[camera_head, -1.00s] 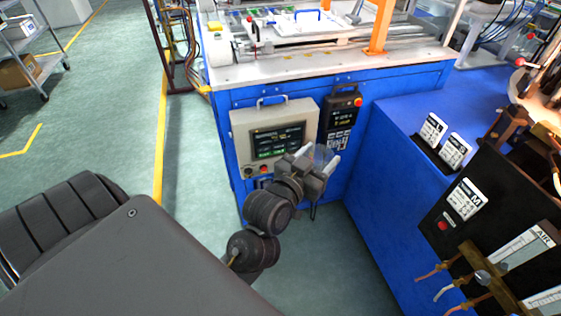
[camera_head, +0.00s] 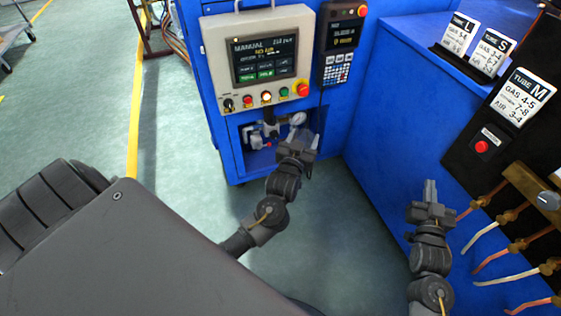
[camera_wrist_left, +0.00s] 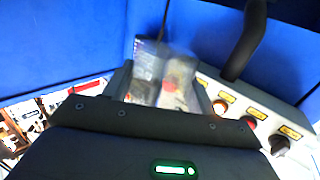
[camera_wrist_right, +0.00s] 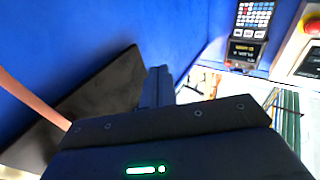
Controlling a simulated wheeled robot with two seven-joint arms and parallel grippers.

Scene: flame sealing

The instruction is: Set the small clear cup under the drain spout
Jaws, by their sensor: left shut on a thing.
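My left gripper (camera_head: 302,146) is in front of the open recess at the bottom of the blue machine. It is shut on the small clear cup (camera_wrist_left: 165,75), which shows see-through and blurred in the left wrist view. In the head view the cup is hard to make out against the recess. The drain fittings (camera_head: 268,130) are inside the recess, behind and left of the gripper; the spout itself is not clear. My right gripper (camera_head: 430,190) looks shut and empty, beside the blue cabinet at right. Its fingers show together in the right wrist view (camera_wrist_right: 156,87).
A control panel (camera_head: 262,60) juts out above the recess, with a round gauge (camera_head: 297,118) below it. A keypad unit (camera_head: 338,45) hangs to its right. Copper pipes (camera_head: 495,205) stick out near my right gripper. The floor (camera_head: 330,235) between the arms is clear.

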